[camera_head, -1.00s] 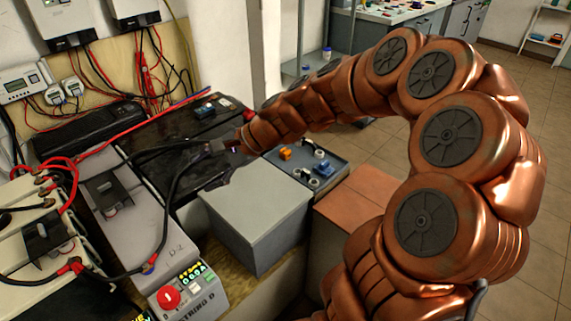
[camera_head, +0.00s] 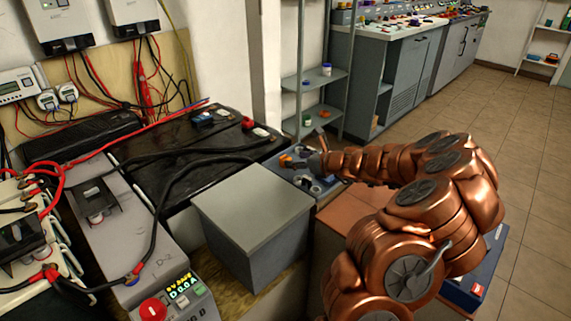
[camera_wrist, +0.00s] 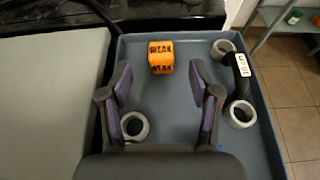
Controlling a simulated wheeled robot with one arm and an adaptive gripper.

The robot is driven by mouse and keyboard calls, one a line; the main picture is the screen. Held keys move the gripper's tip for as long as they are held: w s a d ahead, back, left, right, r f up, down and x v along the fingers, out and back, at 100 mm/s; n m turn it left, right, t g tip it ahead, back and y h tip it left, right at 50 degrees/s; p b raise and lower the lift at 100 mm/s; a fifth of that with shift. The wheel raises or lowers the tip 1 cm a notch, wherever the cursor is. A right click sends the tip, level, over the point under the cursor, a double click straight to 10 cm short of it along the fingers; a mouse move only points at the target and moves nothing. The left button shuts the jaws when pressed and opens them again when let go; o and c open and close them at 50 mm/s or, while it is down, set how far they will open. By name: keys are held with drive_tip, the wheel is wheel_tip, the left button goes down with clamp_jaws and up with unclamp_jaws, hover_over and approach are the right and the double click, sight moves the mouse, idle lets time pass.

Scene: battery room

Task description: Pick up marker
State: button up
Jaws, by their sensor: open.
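The marker looks to be the orange block (camera_wrist: 161,58) lettered "WEAK". It lies on a blue-grey tray (camera_wrist: 180,103), near its far end in the wrist view. It is also partly in sight in the head view (camera_head: 286,161), close to the fingers. My gripper (camera_wrist: 160,82) is open and empty above the tray. The block is straight ahead of the gap between the fingertips, with no visible contact. The gripper also shows in the head view (camera_head: 303,158), where its fingers partly hide the tray.
A grey ring (camera_wrist: 134,126) lies by the left finger. Two more grey rings and a black handle-like piece (camera_wrist: 240,74) lie on the right. A grey box (camera_head: 252,215) stands left of the tray, and a black battery (camera_head: 180,150) stands behind. Open floor lies right.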

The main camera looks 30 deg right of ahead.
sight(289, 159)
drive_tip(key=shift+b+x, duration=0.5)
drive_tip(key=shift+x, duration=2.5)
drive_tip(key=c, duration=1)
